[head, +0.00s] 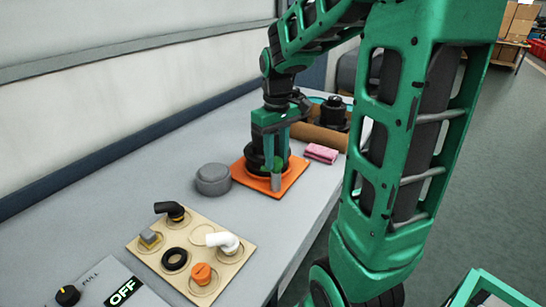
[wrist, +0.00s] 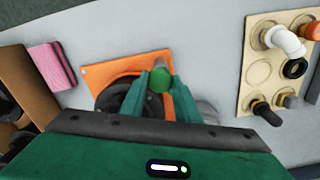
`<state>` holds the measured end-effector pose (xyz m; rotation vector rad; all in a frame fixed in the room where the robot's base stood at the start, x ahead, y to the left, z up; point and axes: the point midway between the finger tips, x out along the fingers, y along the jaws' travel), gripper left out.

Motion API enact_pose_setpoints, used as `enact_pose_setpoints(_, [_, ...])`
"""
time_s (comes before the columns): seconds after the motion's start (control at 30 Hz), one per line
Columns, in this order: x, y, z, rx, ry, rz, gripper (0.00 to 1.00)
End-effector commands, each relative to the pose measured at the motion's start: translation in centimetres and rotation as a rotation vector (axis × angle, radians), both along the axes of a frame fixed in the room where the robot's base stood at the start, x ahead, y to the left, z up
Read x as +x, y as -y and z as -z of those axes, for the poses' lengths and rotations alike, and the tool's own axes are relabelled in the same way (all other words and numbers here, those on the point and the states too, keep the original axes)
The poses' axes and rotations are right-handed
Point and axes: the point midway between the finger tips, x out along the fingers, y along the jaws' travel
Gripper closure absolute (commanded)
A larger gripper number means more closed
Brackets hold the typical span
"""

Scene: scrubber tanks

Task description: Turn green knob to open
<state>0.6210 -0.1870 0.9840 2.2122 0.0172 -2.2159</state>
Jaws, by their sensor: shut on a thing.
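The green knob (wrist: 159,79) shows between my fingertips in the wrist view, and a small part of it shows in the head view (head: 279,163). My gripper (wrist: 160,84) points down over the orange plate (wrist: 98,74) and is shut on the knob. The black round base (wrist: 118,98) sits on the orange plate, beside the knob. In the head view the orange plate (head: 293,181) lies on the grey bench, and my gripper (head: 269,160) hides much of the black part. A grey post (head: 276,182) stands at the plate's near side. The knob's turn angle cannot be told.
A grey round lid (head: 213,179) lies left of the plate. A pink sponge (head: 321,153) and a brown roll (head: 322,136) lie to the right. A beige board (head: 190,250) with several fittings and an OFF panel (head: 110,285) are nearer. The bench's left side is clear.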

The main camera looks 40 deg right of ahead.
Motion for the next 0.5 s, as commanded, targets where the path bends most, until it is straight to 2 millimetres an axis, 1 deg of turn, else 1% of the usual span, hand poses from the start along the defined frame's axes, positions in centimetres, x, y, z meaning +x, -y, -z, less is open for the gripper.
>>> enact_pose_setpoints(0.03, [0.31, -0.06, -0.2, -0.002, 0.009, -0.006, 0.94])
enact_pose_setpoints(0.27, [0.32, -0.06, -0.21, -0.002, 0.009, -0.005, 0.94])
enact_pose_setpoints(0.3, [0.31, -0.06, -0.2, -0.002, 0.009, -0.005, 0.62])
enact_pose_setpoints(0.33, [0.29, -0.05, -0.19, -0.002, 0.008, -0.004, 0.55])
enact_pose_setpoints(0.37, [0.26, -0.05, -0.17, -0.001, 0.008, -0.004, 0.53])
enact_pose_setpoints(0.5, [0.16, -0.03, -0.11, -0.001, 0.005, -0.002, 0.53])
